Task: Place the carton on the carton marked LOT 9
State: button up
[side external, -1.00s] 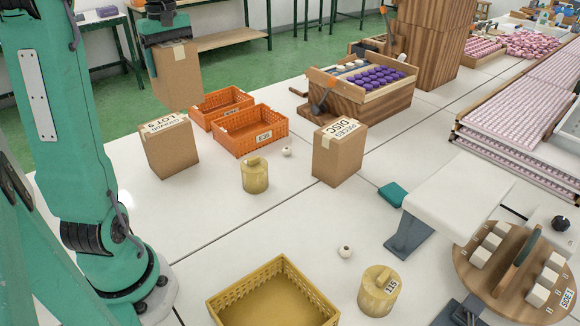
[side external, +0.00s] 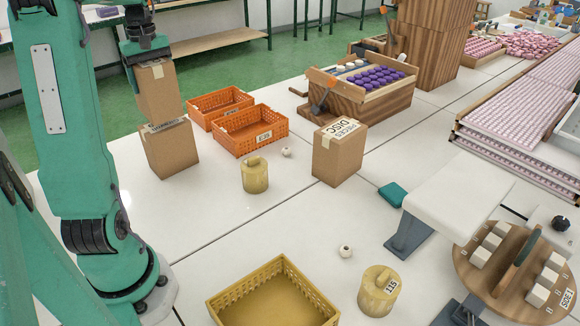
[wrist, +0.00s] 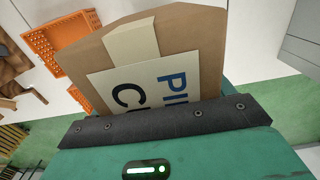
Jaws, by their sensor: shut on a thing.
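A brown carton (side external: 160,92) hangs upright from my gripper (side external: 147,55), which is shut on its top. In the wrist view the held carton (wrist: 205,55) fills the middle, with a white label partly reading "PI" and "C", cut off by the dark jaw. The carton marked LOT 9 (side external: 171,153) stands on the white table directly below. The held carton's lower end covers most of its top, and only a strip of its label shows. I cannot tell whether the two cartons touch or a thin gap remains.
Two orange crates (side external: 250,147) sit just right of the stack. A carton marked DISC PIECES (side external: 339,160), a tan lidded canister (side external: 254,175) and a yellow crate (side external: 225,305) stand farther right and nearer. The table between them is mostly clear.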

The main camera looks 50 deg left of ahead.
jog(key=shift+f, duration=1.6)
jog(key=shift+f, duration=0.15)
jog(key=o, duration=1.3)
jog(key=shift+o, duration=0.2)
notch_tip(320, 180, up, 12)
jog(key=shift+r, duration=0.1)
jog(key=shift+d, duration=0.1)
